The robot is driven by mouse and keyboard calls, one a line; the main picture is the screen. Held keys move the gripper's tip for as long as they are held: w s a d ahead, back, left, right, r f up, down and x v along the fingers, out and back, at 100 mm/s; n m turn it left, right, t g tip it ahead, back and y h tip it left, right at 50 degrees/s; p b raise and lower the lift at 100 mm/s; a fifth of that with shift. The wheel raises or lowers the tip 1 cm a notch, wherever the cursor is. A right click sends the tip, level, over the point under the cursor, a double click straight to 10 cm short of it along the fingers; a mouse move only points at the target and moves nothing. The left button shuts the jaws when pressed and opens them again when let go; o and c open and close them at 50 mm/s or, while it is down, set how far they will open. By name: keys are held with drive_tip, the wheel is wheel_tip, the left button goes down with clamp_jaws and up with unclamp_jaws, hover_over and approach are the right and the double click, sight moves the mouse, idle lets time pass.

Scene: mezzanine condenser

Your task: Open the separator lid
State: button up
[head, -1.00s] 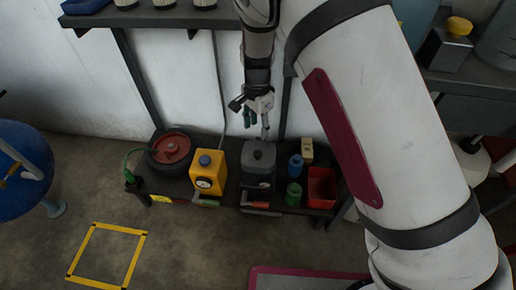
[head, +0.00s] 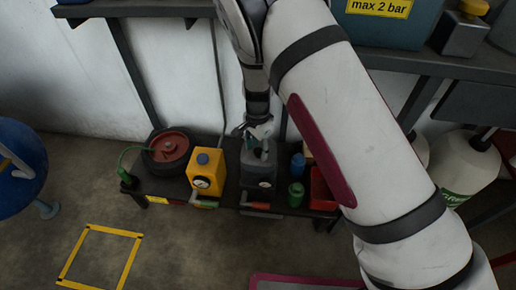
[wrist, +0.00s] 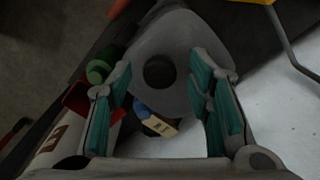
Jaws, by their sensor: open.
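A dark grey, box-like vessel (head: 256,178), apparently the separator, stands on the low dark shelf in the head view, with a small dial on its front. My gripper (head: 262,143) is directly above it and hides most of its top. In the wrist view, a grey rounded-triangular top (wrist: 190,38) with a dark round knob (wrist: 159,71) lies beyond and between the teal-padded fingers of my gripper (wrist: 166,85). The jaws are open and hold nothing. I cannot tell how much height separates the fingertips from the knob.
The wall is just behind.

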clamp_jaws()
